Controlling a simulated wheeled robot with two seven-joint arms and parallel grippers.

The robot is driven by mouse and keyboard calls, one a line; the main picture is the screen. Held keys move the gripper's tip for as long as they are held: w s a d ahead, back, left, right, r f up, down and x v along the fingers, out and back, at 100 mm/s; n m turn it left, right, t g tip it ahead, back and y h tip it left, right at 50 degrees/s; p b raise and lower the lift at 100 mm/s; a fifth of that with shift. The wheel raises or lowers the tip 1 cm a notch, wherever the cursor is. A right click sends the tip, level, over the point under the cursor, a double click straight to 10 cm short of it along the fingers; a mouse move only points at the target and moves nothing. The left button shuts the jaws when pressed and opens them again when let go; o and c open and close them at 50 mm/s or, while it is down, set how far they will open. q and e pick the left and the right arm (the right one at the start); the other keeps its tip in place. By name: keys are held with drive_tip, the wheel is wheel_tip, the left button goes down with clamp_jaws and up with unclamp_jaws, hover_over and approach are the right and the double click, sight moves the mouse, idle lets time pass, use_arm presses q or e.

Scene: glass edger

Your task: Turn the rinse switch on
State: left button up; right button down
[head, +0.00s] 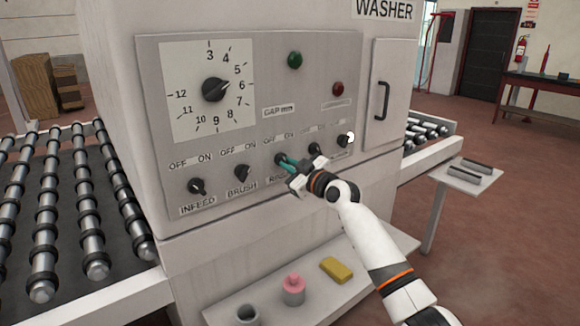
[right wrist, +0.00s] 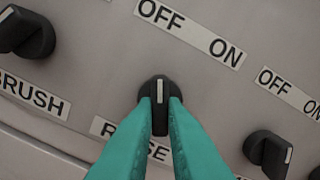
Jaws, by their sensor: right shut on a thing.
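The rinse switch is a black rotary knob (right wrist: 160,92) with a white pointer line, under an OFF/ON label (right wrist: 190,30). In the right wrist view its pointer is straight up in the picture, toward the word OFF. My right gripper (head: 284,161) has its teal fingers on either side of this knob (right wrist: 159,108), shut on it. The RINSE label (right wrist: 112,130) below is partly hidden by the fingers. In the head view the gripper covers much of the knob. My left gripper is not in view.
The brush knob (head: 241,172) and infeed knob (head: 197,186) sit left of it; another knob (head: 315,149) is close on the right. Above are a large dial (head: 214,90), a green button (head: 295,60) and a red button (head: 338,88). A shelf (head: 325,290) holds small items below.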

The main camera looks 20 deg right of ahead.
drive_tip(key=shift+a+m+p, duration=0.2)
drive_tip(key=shift+m+p, duration=0.95)
drive_tip(key=shift+m, duration=5.05)
drive_tip(key=shift+f, duration=0.1)
drive_tip(key=c, duration=1.5)
unclamp_jaws()
drive_tip(key=shift+s, duration=0.15)
drive_tip(key=b+v, duration=0.1)
drive_tip(key=v, duration=1.1)
